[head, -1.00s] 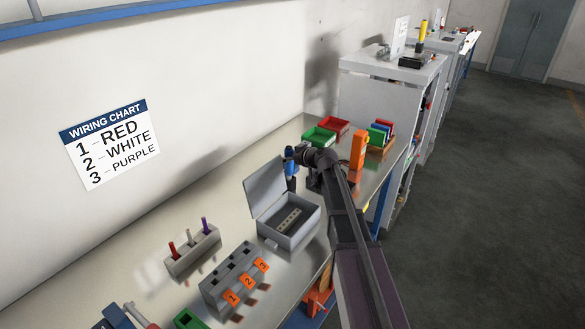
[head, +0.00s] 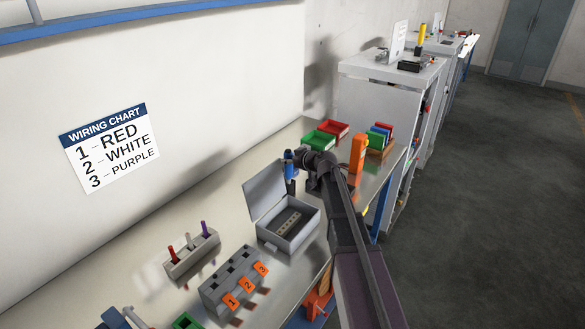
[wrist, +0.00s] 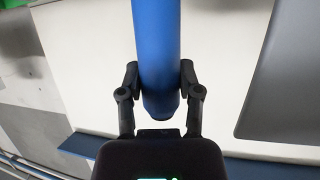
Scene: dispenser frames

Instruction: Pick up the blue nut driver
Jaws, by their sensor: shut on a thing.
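The blue nut driver (head: 289,167) is upright beside the back of the open grey box, with its blue handle at the top. My gripper (head: 298,158) is at the handle, reaching in from the right. In the wrist view the blue handle (wrist: 157,45) stands between the two black fingers of my gripper (wrist: 159,78), which are shut on it from both sides. The driver's lower end is hard to make out behind the box lid in the head view.
The grey box (head: 304,226) has its lid raised, close below my gripper. Green (head: 318,139) and red (head: 340,129) bins and an orange tool (head: 358,152) stand behind and to the right. A numbered block (head: 232,280) and a wire holder (head: 190,258) are nearer.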

